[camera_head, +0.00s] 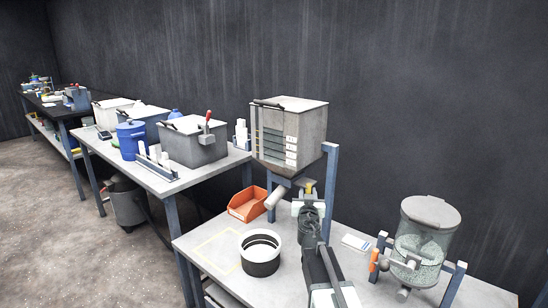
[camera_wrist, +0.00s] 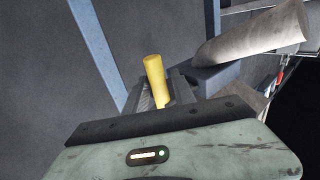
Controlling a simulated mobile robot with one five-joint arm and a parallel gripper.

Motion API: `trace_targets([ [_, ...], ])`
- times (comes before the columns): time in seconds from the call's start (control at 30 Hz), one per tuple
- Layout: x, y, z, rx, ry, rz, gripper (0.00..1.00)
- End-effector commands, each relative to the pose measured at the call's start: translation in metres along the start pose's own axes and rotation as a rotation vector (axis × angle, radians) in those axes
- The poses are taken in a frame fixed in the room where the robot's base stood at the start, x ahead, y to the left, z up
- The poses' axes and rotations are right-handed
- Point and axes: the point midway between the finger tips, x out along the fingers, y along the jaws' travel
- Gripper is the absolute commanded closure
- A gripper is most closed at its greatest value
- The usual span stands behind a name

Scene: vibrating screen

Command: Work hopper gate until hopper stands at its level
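The hopper (camera_head: 280,118) is a grey lidded box on a blue frame, with dark level lines and small white labels on its front. Its yellow gate handle (camera_head: 310,187) shows below it, close to my gripper (camera_head: 307,192). In the wrist view the yellow handle (camera_wrist: 154,72) stands between the dark fingers of my gripper (camera_wrist: 162,92), its top reaching past them. Whether the fingers press on it is not clear. A grey spout (camera_wrist: 250,38) is at the upper right there; it also shows below the hopper in the head view (camera_head: 276,197). The fill inside is hidden.
A black-and-white round sieve (camera_head: 260,255) and an orange bin (camera_head: 247,204) stand on the table (camera_head: 205,255) left of my arm. A clear lidded vessel (camera_head: 425,240) is at the right. Blue frame posts (camera_head: 330,190) stand close to my gripper.

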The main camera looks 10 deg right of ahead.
Motion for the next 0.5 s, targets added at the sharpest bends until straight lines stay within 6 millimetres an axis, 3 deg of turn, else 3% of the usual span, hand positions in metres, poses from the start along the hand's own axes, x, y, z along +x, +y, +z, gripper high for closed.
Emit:
trace_targets([
  [0.33, -0.002, 0.001, 0.0, 0.0, 0.0, 0.001, 0.59],
  [0.5, -0.015, 0.002, 0.0, 0.0, 0.0, 0.001, 0.59],
])
